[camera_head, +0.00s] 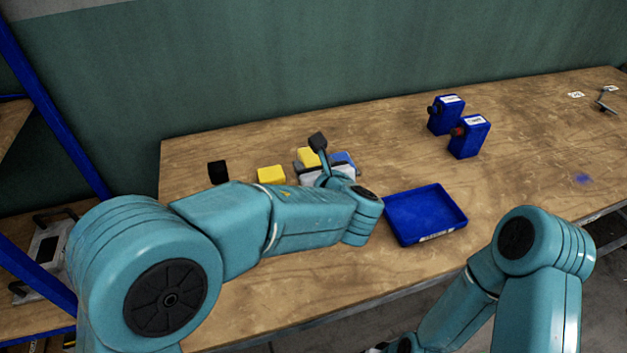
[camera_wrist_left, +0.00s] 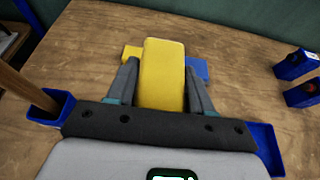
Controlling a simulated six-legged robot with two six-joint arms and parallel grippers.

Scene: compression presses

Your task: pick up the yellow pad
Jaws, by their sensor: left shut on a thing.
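The yellow pad (camera_wrist_left: 162,78) is between the two dark fingers of my left gripper (camera_wrist_left: 163,66) in the left wrist view. The gripper is shut on it. In the head view the held yellow pad (camera_head: 307,156) shows behind my left wrist, which hides most of the fingers. I cannot tell how high it is above the table. Another yellow pad (camera_head: 271,174) lies to its left, and a blue pad (camera_head: 343,157) is close on its right.
A black block (camera_head: 217,172) stands left of the pads on the wooden table (camera_head: 540,125). A blue tray (camera_head: 425,214) is right of my left wrist and looks empty. Two blue boxes (camera_head: 446,115) (camera_head: 469,136) stand behind it. A blue rack (camera_head: 50,105) is at the left.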

